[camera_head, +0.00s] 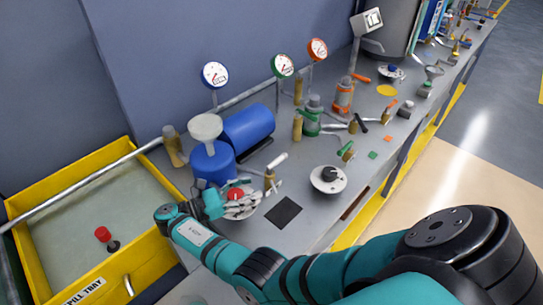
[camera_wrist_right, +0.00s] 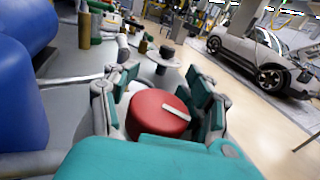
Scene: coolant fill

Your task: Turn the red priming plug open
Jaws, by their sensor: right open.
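The red priming plug (camera_head: 236,194) is a round red cap on a pale disc-shaped base on the bench, beside the blue cylinder. In the right wrist view the plug (camera_wrist_right: 155,118) fills the space between my fingers, with a white bar mark on its top. My right gripper (camera_head: 238,203) is open around the plug, with its teal-padded fingers (camera_wrist_right: 165,95) on either side. I cannot tell whether the pads touch it. My wrist partly hides the base. My left gripper is not in view.
A yellow spill tray (camera_head: 62,165) at the left holds another red-topped part (camera_head: 102,233). A black-knobbed round fitting (camera_head: 328,179) and a dark square (camera_head: 283,212) lie to the right. Gauges and valves line the bench behind.

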